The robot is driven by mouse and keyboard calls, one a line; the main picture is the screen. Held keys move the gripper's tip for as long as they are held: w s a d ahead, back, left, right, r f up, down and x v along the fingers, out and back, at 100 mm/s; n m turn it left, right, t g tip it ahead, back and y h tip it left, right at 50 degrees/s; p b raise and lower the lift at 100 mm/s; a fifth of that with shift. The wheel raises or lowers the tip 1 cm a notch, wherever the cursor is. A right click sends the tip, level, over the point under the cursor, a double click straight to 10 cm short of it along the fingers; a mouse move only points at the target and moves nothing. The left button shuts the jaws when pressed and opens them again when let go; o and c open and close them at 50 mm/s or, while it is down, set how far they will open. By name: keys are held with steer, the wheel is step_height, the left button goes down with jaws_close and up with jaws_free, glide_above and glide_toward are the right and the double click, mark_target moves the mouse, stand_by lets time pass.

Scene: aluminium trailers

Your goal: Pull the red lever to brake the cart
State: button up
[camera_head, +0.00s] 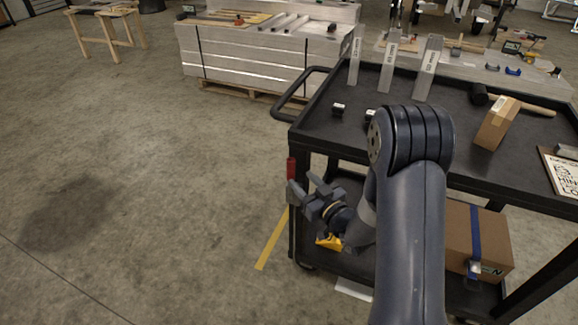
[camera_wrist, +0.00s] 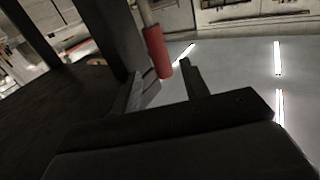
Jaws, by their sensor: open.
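The red lever (camera_head: 291,168) is a short upright red grip on the near left leg of the black cart (camera_head: 293,135). In the wrist view the red lever (camera_wrist: 157,51) stands just beyond the fingertips, beside a dark cart post. My gripper (camera_head: 304,188) is at the cart's left leg, close below the lever. Its fingers also show in the wrist view (camera_wrist: 164,78), spread apart with nothing held between them. I cannot tell whether a finger touches the lever.
A larger box (camera_head: 462,235) sits on the lower shelf. A pallet of aluminium sheets (camera_head: 250,65) stands behind.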

mark_target(293, 171)
steer(key=x, duration=0.7)
steer(key=shift+c, duration=0.4)
jaws_close()
